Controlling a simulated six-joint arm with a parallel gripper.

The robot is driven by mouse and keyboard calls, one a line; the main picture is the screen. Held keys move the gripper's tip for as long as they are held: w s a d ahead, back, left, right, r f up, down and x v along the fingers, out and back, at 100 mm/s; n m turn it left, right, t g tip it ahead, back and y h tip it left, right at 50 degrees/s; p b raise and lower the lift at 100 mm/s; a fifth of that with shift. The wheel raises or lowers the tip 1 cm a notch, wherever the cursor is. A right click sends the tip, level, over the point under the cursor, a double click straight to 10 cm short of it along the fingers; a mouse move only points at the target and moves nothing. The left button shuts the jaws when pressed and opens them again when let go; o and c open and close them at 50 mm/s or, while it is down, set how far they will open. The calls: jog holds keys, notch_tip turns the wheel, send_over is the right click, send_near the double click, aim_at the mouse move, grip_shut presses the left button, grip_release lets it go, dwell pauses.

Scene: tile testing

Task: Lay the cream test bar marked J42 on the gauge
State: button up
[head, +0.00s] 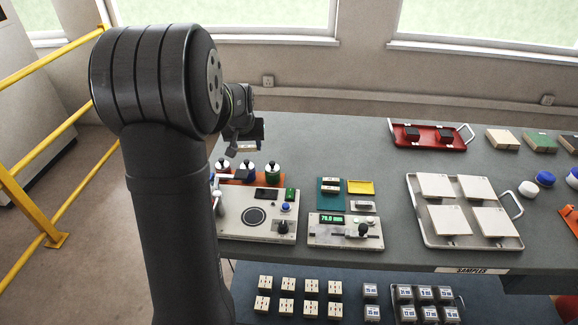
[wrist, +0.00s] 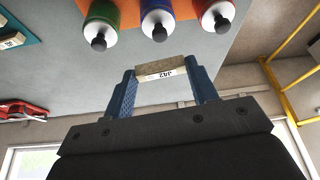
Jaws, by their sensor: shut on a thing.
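In the head view my gripper (head: 246,143) is up in the air behind the bottles, at the left part of the table, and the bar shows only as a small pale strip. The gauge (head: 318,235) with a green display reading about 75.0 mm stands on the table to the right and nearer the camera. My gripper is well apart from it. A dark lever sits on the gauge's top.
Bottles with red, blue and green parts (wrist: 157,20) stand on an orange base below my gripper. A panel with a dial (head: 257,228) is left of the gauge. A teal block (head: 322,203) and a yellow tray (head: 361,187) lie behind it. A tile tray (head: 511,240) is at right.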

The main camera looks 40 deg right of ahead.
jog(key=s+d+m, duration=0.1)
jog(key=s+d, duration=0.5)
jog(key=s, duration=0.5)
jog(key=s+d+m, duration=0.1)
jog(key=s+d, duration=0.5)
jog(key=s, duration=0.4)
send_over(297, 178)
jog(key=a, duration=0.1)
jog(key=f, duration=0.6)
jog(key=shift+s+f, duration=0.35)
jog(key=shift+s, duration=0.05)
jog(key=shift+f, duration=1.95)
jog(key=shift+f, duration=0.15)
jog(key=o, duration=0.7)
